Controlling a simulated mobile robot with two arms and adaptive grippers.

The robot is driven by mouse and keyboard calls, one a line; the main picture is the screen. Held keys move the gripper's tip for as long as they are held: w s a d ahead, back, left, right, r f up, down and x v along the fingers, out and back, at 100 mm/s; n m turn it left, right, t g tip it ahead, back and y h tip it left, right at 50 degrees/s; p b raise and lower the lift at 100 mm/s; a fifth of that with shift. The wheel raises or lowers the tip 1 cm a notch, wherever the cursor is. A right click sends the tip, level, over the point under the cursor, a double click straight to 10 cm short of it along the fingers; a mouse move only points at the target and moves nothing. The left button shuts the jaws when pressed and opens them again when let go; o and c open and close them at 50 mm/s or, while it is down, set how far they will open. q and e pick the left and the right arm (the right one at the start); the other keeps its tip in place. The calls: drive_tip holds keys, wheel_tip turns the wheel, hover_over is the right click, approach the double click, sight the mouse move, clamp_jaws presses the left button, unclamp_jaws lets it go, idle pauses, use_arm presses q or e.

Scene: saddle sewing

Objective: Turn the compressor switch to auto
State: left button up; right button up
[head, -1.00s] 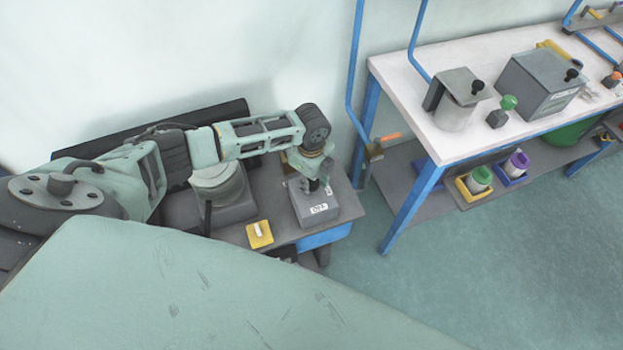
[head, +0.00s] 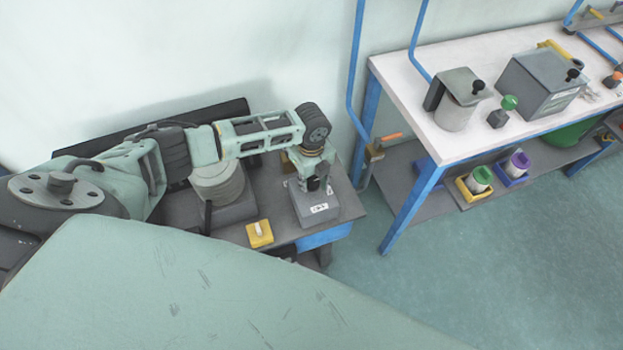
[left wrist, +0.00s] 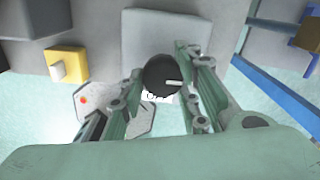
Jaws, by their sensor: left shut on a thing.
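A grey box (head: 318,213) with a small white label stands on the bench at the right end. In the left wrist view, the box (left wrist: 165,35) carries a black round knob (left wrist: 161,76) with a white mark pointing right. I take this knob to be the switch; the label is too small to read. My left gripper (head: 316,187) points down over the box. In the left wrist view, my left gripper (left wrist: 160,72) has a finger on each side of the knob and is shut on it. The head view hides the knob behind the fingers. My right gripper is out of view.
A yellow box (head: 260,238) with a white toggle sits left of the grey box and also shows in the left wrist view (left wrist: 76,78). A grey cylinder (head: 217,182) stands behind it. A white table (head: 400,75) with blue legs stands to the right.

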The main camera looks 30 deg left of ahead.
sight(311, 184)
use_arm(q)
drive_tip(key=shift+s+d+f, duration=0.15)
drive_tip(key=shift+s+f, duration=0.1)
drive_tip(key=shift+s, duration=0.15)
drive_tip(key=o, duration=1.1)
drive_tip(key=shift+r, duration=0.1)
drive_tip(key=shift+c, duration=0.2)
drive_tip(key=shift+w+r, duration=0.1)
drive_tip(key=shift+w+r, duration=0.15)
drive_tip(key=shift+r, duration=0.35)
wheel_tip(311, 184, up, 11)
drive_tip(key=shift+f, duration=0.1)
